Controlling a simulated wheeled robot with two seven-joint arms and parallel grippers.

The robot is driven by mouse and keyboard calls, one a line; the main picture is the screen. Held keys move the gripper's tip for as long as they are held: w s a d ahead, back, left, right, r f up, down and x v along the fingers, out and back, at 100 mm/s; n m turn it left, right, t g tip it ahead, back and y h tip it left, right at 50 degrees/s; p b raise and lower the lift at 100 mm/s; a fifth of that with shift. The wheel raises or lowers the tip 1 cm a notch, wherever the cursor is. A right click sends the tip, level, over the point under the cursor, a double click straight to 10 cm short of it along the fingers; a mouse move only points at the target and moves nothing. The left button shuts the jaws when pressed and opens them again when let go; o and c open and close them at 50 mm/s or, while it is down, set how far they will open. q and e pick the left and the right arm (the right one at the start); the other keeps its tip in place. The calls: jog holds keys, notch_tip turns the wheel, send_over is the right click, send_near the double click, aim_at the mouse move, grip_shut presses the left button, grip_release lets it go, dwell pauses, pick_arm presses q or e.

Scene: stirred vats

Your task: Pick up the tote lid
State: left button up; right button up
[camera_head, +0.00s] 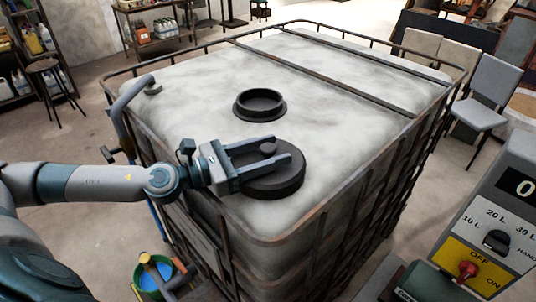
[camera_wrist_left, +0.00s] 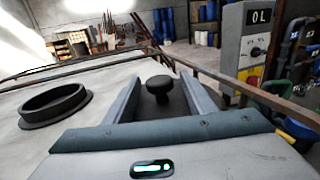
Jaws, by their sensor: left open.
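The tote lid (camera_head: 272,184) is a round dark disc with a small knob (camera_head: 268,148) on top. It lies on the white top of the caged tote (camera_head: 335,110), near its front edge. My left gripper (camera_head: 281,151) is open over the lid, with its two fingers on either side of the knob. In the left wrist view the knob (camera_wrist_left: 158,87) stands between the fingers, with a gap visible beside it. The tote's round opening (camera_head: 260,103) is uncovered, behind the lid. My right gripper is not in view.
A metal cage rail (camera_head: 270,241) runs around the tote's top. A control box (camera_head: 490,235) with a dial and red switch stands at right front. Chairs (camera_head: 490,95) stand at right.

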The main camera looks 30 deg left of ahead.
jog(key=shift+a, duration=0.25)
pick_arm(q)
jog(key=c, duration=1.2)
jog(key=shift+w+r, duration=0.1)
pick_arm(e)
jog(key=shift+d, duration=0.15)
